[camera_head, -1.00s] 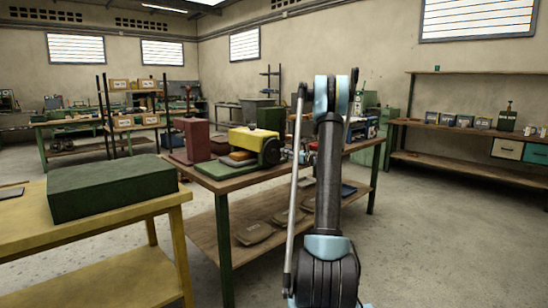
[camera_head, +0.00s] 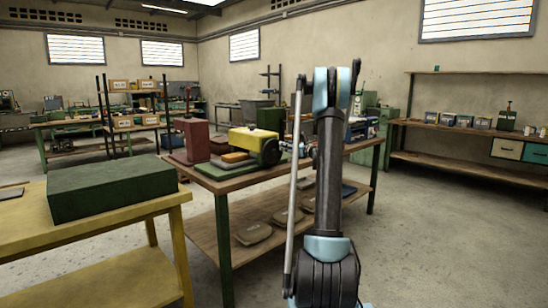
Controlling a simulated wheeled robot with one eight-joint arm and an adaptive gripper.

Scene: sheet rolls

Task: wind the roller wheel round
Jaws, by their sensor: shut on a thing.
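The yellow sheet roller (camera_head: 244,138) stands on the middle workbench. Its dark roller wheel (camera_head: 269,152) is on its right side, facing my arm. My gripper (camera_head: 288,151) is small and partly hidden behind my own arm links, at the right side of the wheel. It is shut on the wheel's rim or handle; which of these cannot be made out. A flat orange-brown sheet (camera_head: 235,157) lies at the front of the roller, over darker pieces on a green base.
A dark red block-shaped machine (camera_head: 192,139) stands left of the roller on the same bench (camera_head: 225,184). A yellow table (camera_head: 120,222) with a green box (camera_head: 112,187) is at the near left. Open floor lies to the right.

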